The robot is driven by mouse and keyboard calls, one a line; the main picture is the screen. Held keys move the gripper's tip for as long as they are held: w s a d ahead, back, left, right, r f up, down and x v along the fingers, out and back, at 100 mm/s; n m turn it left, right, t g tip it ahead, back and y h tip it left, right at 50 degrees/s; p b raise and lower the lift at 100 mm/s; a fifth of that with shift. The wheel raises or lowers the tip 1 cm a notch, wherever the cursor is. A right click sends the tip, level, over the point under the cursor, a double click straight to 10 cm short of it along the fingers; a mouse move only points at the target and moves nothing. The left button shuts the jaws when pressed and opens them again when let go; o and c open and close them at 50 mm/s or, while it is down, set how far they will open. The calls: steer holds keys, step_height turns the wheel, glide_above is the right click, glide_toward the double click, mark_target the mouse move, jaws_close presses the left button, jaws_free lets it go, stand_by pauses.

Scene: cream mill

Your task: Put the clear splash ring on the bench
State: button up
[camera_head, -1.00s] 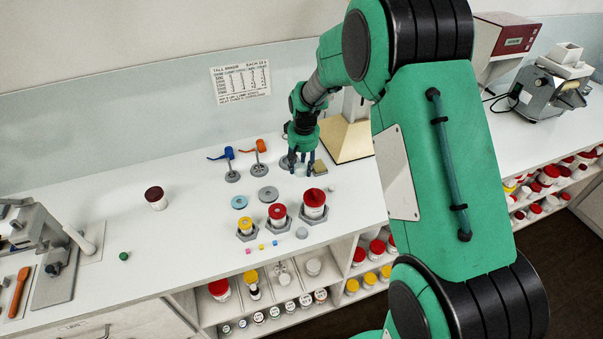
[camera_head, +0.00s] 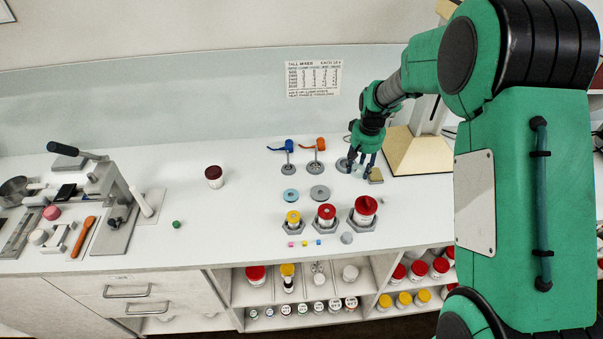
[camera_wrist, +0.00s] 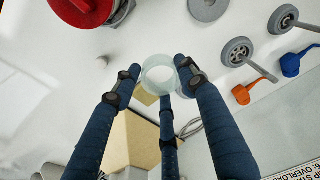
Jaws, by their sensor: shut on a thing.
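The clear splash ring (camera_wrist: 158,64) is a short, pale, see-through band, shown in the wrist view between my dark blue fingertips. My gripper (camera_wrist: 160,78) is shut on it, with fingers on its left, right and lower sides. In the head view my gripper (camera_head: 362,168) is low at the back of the white bench (camera_head: 250,210), left of the cream-based machine. The ring is mostly hidden there among the fingers. I cannot tell whether it touches the bench.
Blue-handled (camera_head: 287,160) and orange-handled (camera_head: 316,158) tools stand left of my gripper. Red-lidded jars (camera_head: 365,207) in grey hexagonal holders stand in front, beside a yellow-lidded one (camera_head: 292,219). The cream machine base (camera_head: 418,152) is close on the right. Bench left of the blue disc (camera_head: 290,195) is mostly clear.

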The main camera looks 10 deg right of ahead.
steer(key=shift+r, duration=0.1)
step_height(320, 180, up, 5)
steer(key=s+a+n, duration=0.3)
steer(key=s+a, duration=0.2)
steer(key=a, duration=0.8)
steer(key=s+a+n+p, duration=0.1)
steer(key=s+a+n, duration=0.2)
steer(key=a, duration=1)
steer(key=s+a+n+y, duration=0.1)
steer(key=s+a+n, duration=0.2)
steer(key=s+a, duration=0.6)
steer(key=a, duration=0.5)
steer(key=shift+s+g+p, duration=0.2)
steer(key=shift+g+p, duration=0.1)
steer(key=shift+p, duration=0.1)
step_height(320, 180, down, 10)
steer(key=shift+s+r, duration=0.1)
steer(key=w+a, duration=0.2)
steer(key=w, duration=0.2)
steer(key=w+a+f, duration=0.1)
steer(key=w+a, duration=0.2)
steer(key=w, duration=0.1)
steer(key=w+a+b, duration=0.1)
steer(key=w+a, duration=0.1)
steer(key=w, duration=0.3)
steer(key=shift+a+f, duration=0.25)
steer(key=shift+a, duration=0.15)
